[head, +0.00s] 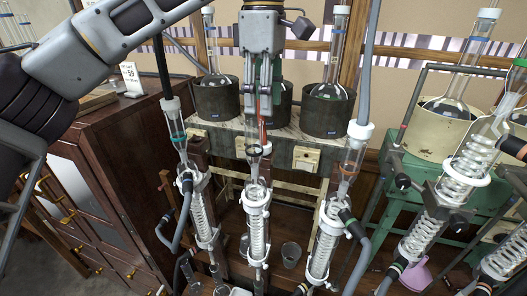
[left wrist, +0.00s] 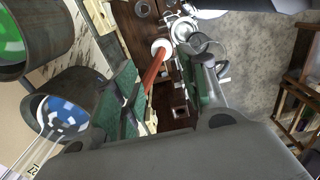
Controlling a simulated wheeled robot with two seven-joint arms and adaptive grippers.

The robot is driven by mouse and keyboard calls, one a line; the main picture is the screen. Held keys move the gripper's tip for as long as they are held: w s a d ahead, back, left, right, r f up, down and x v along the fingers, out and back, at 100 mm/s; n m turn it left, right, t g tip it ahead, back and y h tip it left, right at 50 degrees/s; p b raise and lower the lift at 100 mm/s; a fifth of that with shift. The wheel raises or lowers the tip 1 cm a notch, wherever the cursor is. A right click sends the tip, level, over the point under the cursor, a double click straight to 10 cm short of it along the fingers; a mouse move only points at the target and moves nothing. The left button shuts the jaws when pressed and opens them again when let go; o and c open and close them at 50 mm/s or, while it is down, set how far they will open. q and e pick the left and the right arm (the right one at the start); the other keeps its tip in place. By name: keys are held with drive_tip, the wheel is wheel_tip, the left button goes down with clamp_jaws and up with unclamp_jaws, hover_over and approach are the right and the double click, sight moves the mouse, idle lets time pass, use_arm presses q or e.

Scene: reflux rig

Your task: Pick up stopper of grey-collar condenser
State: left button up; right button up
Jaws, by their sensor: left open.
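The middle condenser (head: 257,212) stands upright in the rig. The collar near its top looks dark grey, though it is small. A white stopper (left wrist: 161,48) with a red tube rising from it shows in the left wrist view. In the head view the red tube (head: 262,130) shows just under my fingers, above the condenser's neck. My left gripper (head: 264,98) points down over this condenser, open. Its green-padded fingers stand either side of the red tube in the left wrist view (left wrist: 168,98); contact is not visible. My right gripper is not in view.
A teal-collar condenser (head: 200,212) stands left, with a white stopper and black tube. An orange-collar condenser (head: 325,240) stands right, with a grey tube. Flasks in dark pots (head: 326,112) line the shelf behind. A dark cabinet (head: 110,170) is left; more coiled glassware (head: 475,155) is right.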

use_arm(q)
hover_over(264, 144)
drive_tip(key=shift+w+f, duration=0.1)
drive_tip(key=shift+f, duration=2.2)
drive_tip(key=shift+f, duration=2.6)
drive_tip(key=c, duration=0.6)
